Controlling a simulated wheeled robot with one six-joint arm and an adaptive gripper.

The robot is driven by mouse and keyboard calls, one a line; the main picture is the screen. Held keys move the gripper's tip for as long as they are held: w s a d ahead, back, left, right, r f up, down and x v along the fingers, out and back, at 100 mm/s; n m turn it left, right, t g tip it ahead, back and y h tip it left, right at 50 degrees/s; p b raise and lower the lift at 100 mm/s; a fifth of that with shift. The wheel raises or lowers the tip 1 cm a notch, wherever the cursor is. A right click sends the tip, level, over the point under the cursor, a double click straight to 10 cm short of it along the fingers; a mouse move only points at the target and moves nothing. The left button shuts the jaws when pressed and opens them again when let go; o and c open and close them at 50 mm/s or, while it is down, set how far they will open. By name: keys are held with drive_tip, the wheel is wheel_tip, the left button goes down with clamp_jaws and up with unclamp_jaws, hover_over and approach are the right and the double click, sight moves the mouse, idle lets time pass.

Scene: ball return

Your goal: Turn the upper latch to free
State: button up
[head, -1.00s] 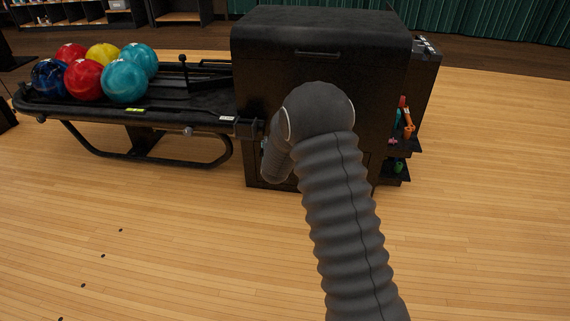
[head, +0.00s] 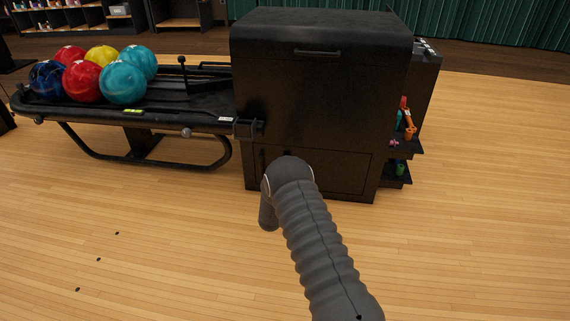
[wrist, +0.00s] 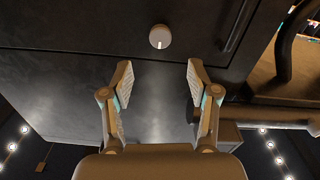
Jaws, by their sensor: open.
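A round pale grey latch knob (wrist: 160,37) sits on the dark face of the ball-return cabinet (wrist: 80,65) in the wrist view. Whether it is the upper latch I cannot tell; no second knob shows. My gripper (wrist: 160,73) is open and empty. Its two fingers point at the cabinet, and the knob appears between and beyond their tips, apart from them. The black cabinet (head: 320,95) also shows in the head view, with a lower panel (head: 342,172) behind my arm. My gripper and the knob cannot be seen there.
A dark bar handle (wrist: 236,27) is right of the knob in the wrist view. A curved dark tube (wrist: 285,50) lies farther right. In the head view, a ball rack (head: 165,115) with several balls joins the cabinet's left side. Small shelves (head: 398,150) are on its right. The front floor is clear.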

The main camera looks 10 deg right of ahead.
drive_tip(key=b+x, duration=0.1)
drive_tip(key=x, duration=0.8)
drive_tip(key=shift+w, duration=0.3)
drive_tip(key=shift+d+f, duration=0.1)
clamp_jaws()
